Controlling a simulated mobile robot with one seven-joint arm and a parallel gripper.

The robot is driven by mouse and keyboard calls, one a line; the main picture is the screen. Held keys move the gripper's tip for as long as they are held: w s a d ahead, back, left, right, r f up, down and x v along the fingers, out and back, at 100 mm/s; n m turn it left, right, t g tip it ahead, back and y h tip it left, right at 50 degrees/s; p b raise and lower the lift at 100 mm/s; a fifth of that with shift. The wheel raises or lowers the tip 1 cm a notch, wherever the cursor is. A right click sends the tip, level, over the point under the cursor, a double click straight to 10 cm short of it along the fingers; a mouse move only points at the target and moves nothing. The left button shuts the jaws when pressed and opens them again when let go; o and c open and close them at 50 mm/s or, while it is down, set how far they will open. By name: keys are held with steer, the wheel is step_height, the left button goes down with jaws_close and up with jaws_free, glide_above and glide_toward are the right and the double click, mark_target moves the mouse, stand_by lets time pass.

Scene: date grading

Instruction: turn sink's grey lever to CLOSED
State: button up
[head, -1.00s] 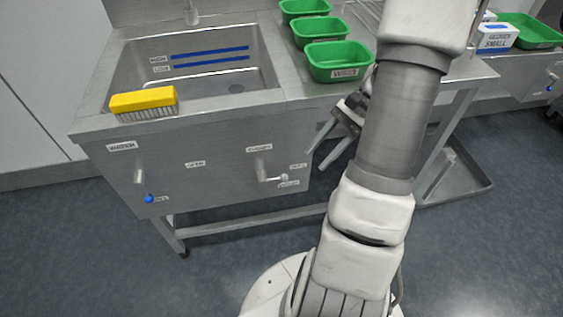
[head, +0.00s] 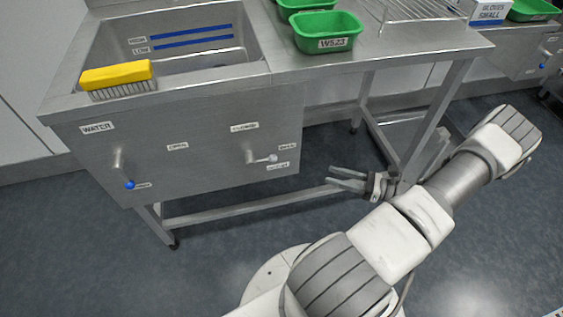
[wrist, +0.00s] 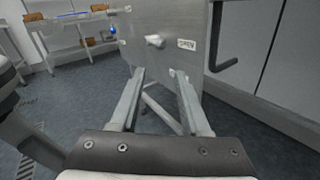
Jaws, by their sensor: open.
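The sink (head: 262,72) has a steel front panel with two levers. The grey lever (head: 262,158) is on the right of the panel. Its arm points to the right, towards a label (head: 287,147) that seems to read OPEN. The CLOSED label (head: 245,127) is above its pivot. My gripper (head: 332,176) is open and empty, right of the panel and apart from the lever. In the wrist view, a pale lever knob (wrist: 154,40) shows beyond and above my open fingers (wrist: 160,73), next to an OPEN label (wrist: 187,44).
A blue-knobbed lever (head: 129,185) under the WATER label points down on the panel's left. A yellow brush (head: 117,76) lies on the sink's front rim. Green tubs, one marked W523 (head: 327,33), stand on the counter. The floor in front of the panel is clear.

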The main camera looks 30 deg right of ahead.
steer(key=b+x, duration=0.2)
steer(key=x, duration=1.5)
steer(key=shift+a, duration=0.2)
steer(key=shift+w, duration=0.1)
jaws_close()
steer(key=shift+d, duration=0.1)
stand_by(0.5)
